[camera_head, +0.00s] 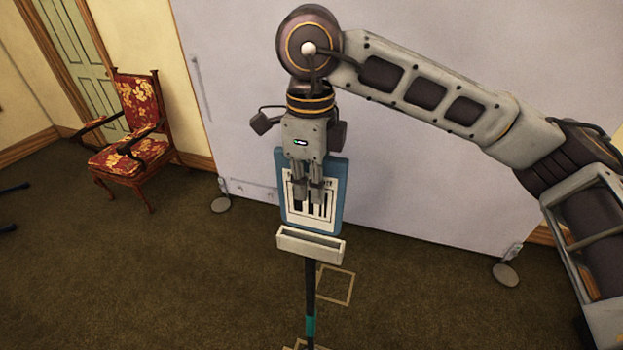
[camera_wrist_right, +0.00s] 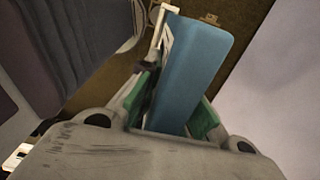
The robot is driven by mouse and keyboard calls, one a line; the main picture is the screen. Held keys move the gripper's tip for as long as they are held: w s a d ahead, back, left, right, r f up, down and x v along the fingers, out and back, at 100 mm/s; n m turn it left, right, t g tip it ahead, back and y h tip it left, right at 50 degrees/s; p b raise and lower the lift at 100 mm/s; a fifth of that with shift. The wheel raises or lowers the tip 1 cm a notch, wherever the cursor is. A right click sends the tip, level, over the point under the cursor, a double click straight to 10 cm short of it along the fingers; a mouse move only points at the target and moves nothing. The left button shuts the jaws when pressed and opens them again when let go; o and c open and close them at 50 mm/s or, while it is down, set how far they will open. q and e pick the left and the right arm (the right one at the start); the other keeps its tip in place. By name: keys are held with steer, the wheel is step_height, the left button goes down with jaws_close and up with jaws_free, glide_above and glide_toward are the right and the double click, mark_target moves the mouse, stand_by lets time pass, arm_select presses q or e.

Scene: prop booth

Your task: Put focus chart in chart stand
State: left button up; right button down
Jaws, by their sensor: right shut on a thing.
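The focus chart (camera_head: 328,217) is a blue-edged board with a white face and black bars. My right gripper (camera_head: 308,198) is shut on it from above, its fingers covering part of the face. In the right wrist view the blue chart (camera_wrist_right: 192,75) sits between the green-padded fingers (camera_wrist_right: 172,110). The chart stand (camera_head: 310,246) has a pale slotted holder on a dark pole with a teal band. In the head view the chart's lower edge appears just above or behind the holder; I cannot tell whether they touch. My left gripper is not in view.
A large pale panel (camera_head: 420,190) stands behind the arm on round feet (camera_head: 506,273). A red floral armchair (camera_head: 138,140) stands at the left by a green door (camera_head: 75,50). A square outline (camera_head: 336,285) marks the brown carpet.

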steer(key=shift+f, duration=0.9)
steer(key=shift+f+b, duration=0.4)
steer(key=shift+b, duration=0.75)
stand_by(0.8)
steer(key=shift+f+b, duration=1.75)
steer(key=shift+b, duration=0.05)
stand_by(1.0)
steer(key=c, duration=1.5)
jaws_free()
steer(key=shift+s, duration=0.1)
steer(key=shift+r, duration=0.1)
steer(key=shift+r+p, duration=1.6)
steer(key=shift+r, duration=1.85)
